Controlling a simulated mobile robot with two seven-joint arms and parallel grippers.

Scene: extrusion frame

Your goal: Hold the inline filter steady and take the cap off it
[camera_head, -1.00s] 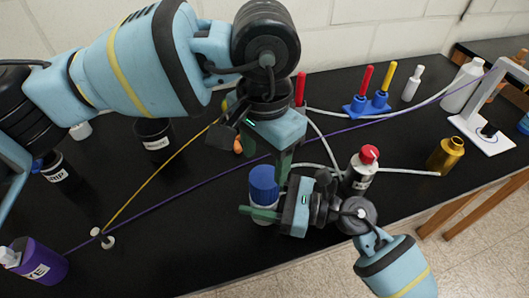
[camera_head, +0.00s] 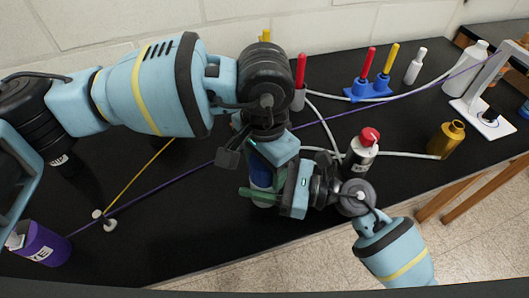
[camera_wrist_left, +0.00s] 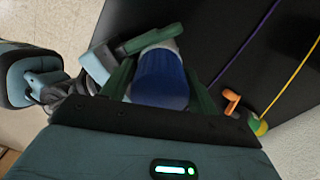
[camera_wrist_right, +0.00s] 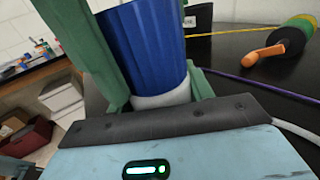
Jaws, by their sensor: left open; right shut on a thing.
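The inline filter has a ribbed blue cap (camera_wrist_right: 143,48) over a white body (camera_wrist_right: 162,98). It stands upright near the front edge of the black bench. My right gripper (camera_head: 262,197) is shut on the white body from the right, low down. My left gripper (camera_wrist_left: 160,80) is above the filter, pointing down. Its green fingers are open on either side of the blue cap (camera_wrist_left: 160,78). In the head view the left gripper hides most of the cap (camera_head: 261,172).
A brass bottle (camera_head: 446,138) is farther right. Yellow and purple cords cross the bench at left. A purple container (camera_head: 42,246) stands front left. A blue holder (camera_head: 368,93) is behind.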

